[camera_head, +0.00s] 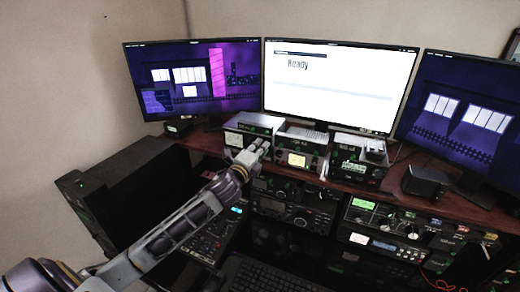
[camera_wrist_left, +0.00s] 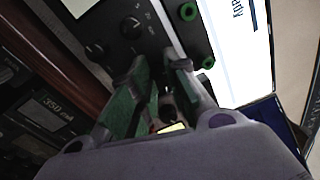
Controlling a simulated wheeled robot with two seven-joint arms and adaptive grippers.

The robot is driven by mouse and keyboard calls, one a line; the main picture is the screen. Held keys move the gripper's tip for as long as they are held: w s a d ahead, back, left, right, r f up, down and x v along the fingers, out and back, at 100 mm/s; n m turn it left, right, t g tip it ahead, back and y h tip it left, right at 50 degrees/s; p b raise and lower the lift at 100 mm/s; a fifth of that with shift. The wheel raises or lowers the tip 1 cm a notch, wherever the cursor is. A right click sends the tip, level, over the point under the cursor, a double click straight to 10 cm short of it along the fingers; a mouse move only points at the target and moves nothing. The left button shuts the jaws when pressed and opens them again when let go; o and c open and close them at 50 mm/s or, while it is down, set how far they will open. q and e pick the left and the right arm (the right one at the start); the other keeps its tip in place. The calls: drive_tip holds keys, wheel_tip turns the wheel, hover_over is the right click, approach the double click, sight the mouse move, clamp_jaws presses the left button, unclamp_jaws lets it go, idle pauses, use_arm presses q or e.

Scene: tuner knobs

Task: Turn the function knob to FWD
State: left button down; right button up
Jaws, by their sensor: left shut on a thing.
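A tuner box (camera_head: 252,121) stands on the wooden shelf, left of the middle, under the white screen. In the left wrist view its black panel (camera_wrist_left: 150,12) carries black knobs with white markings, one knob (camera_wrist_left: 132,27) and another (camera_wrist_left: 95,50). My left gripper (camera_head: 259,146) reaches in from the left at the front of this box. In the left wrist view its fingers (camera_wrist_left: 160,64) are closed at the panel. The thing between them is mostly hidden and appears to be a knob; its label and pointer cannot be read. My right gripper is not in view.
More boxes with lit meters stand to the right, a middle one (camera_head: 298,158) and another (camera_head: 358,170). Radio units (camera_head: 295,203) fill the space below the shelf. Green-ringed terminals (camera_wrist_left: 188,12) sit near the fingers. A keyboard (camera_head: 265,275) lies in front.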

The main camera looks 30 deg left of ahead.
use_arm(q)
drive_tip(key=n, duration=0.8)
drive_tip(key=shift+n+y+p, duration=0.3)
drive_tip(key=shift+p, duration=0.05)
drive_tip(key=shift+f, duration=0.1)
drive_tip(key=c, duration=1.6)
unclamp_jaws()
drive_tip(key=shift+c, duration=0.2)
drive_tip(key=s, duration=1.2)
drive_tip(key=shift+d+f, duration=0.3)
